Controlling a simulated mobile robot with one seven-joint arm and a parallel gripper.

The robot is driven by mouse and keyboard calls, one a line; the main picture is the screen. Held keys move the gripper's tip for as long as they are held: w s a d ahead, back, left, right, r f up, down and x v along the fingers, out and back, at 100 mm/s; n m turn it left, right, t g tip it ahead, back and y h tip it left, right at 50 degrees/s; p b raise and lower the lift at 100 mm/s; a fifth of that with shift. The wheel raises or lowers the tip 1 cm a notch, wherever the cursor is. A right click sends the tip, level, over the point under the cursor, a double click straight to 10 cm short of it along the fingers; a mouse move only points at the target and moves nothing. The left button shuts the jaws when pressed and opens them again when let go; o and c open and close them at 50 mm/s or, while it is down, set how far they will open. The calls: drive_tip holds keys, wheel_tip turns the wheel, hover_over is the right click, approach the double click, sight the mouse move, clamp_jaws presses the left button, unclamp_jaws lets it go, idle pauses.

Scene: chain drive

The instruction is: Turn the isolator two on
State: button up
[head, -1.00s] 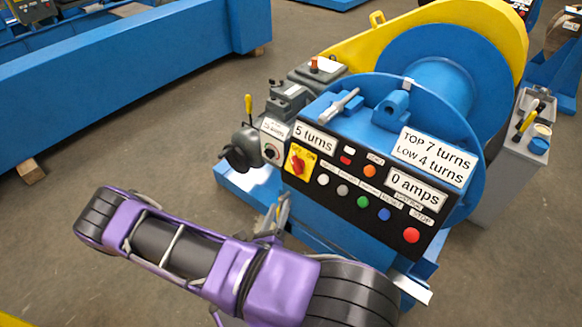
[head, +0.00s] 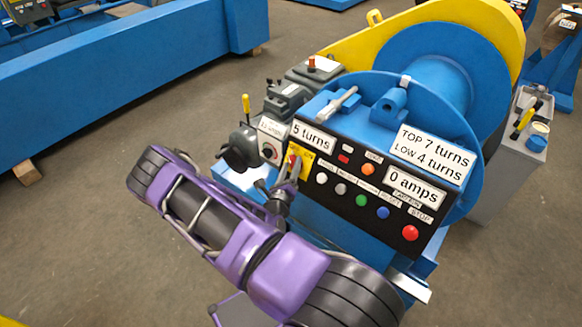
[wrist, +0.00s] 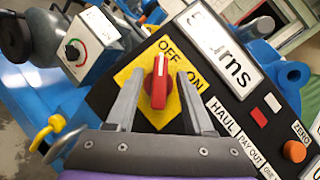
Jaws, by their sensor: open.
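The isolator is a red rotary knob (wrist: 158,88) on a yellow plate (wrist: 133,82) marked OFF and ON; no number two is legible on it. Its white mark lies by OFF in the wrist view. My gripper (wrist: 160,74) is open, with one finger on each side of the knob. Gaps show between the fingers and the knob, so I see no grip. In the head view my gripper (head: 288,170) is at the yellow plate (head: 304,152), largely hiding the knob.
The black panel (head: 335,203) carries several coloured buttons, including a red one (head: 410,233), right of the plate. A grey box with a dial (head: 269,140) stands close on the left. A blue drum (head: 440,75) is behind. Open floor (head: 90,240) lies left.

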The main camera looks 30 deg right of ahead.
clamp_jaws()
idle(0.3)
